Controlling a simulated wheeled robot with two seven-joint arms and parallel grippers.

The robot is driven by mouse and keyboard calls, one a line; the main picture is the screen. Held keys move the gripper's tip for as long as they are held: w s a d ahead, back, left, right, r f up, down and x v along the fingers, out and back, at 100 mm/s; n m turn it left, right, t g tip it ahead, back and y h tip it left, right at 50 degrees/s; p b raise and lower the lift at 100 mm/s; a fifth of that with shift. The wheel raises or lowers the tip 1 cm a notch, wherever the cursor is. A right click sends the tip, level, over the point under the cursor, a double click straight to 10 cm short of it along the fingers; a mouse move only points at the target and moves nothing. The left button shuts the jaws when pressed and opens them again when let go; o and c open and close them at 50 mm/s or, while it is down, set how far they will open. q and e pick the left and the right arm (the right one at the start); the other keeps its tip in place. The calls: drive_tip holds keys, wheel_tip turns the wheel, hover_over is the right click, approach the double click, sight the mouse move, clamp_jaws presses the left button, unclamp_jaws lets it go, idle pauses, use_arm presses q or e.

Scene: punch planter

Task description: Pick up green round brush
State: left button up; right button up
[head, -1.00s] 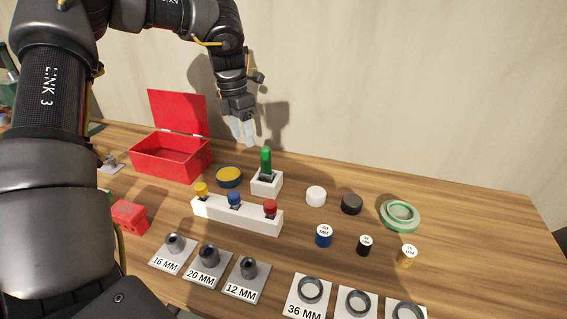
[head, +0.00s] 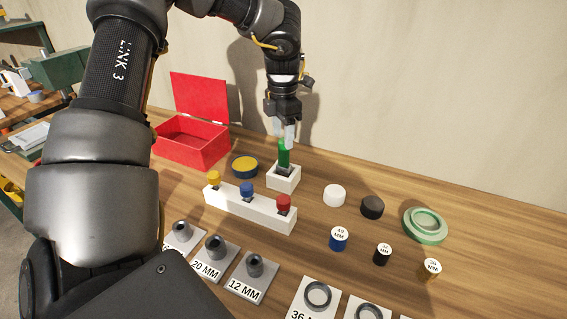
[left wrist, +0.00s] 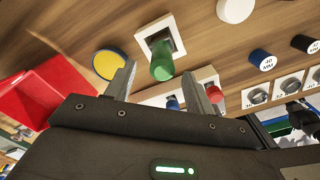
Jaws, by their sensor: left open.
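The green round brush (head: 284,154) stands upright in a white square holder (head: 284,183) on the wooden table. It also shows in the left wrist view (left wrist: 162,64), seen from above between the two fingers. My left gripper (head: 283,135) is open, fingers pointing down, just above and partly in front of the brush top. In the left wrist view my left gripper (left wrist: 163,82) has its fingers apart with nothing held between them. I cannot tell whether a finger touches the brush. My right gripper is not in view.
A white rack (head: 250,212) with yellow, blue and red knobs stands in front of the holder. A yellow-topped blue disc (head: 245,167) and an open red box (head: 192,142) are to the left. White (head: 334,195) and black (head: 372,207) caps lie to the right.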

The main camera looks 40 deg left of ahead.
use_arm(q)
drive_tip(key=shift+f, duration=0.25)
wheel_tip(320, 180, down, 4)
drive_tip(key=shift+d+r+p, duration=0.15)
drive_tip(key=shift+p, duration=0.5)
drive_tip(key=shift+f, duration=0.5)
drive_tip(key=c, duration=1.1)
drive_tip(key=shift+o, duration=0.2)
drive_tip(key=shift+r, duration=0.2)
wheel_tip(320, 180, up, 9)
drive_tip(key=shift+f+b, duration=0.2)
drive_tip(key=shift+b, duration=0.1)
drive_tip(key=shift+r, duration=0.55)
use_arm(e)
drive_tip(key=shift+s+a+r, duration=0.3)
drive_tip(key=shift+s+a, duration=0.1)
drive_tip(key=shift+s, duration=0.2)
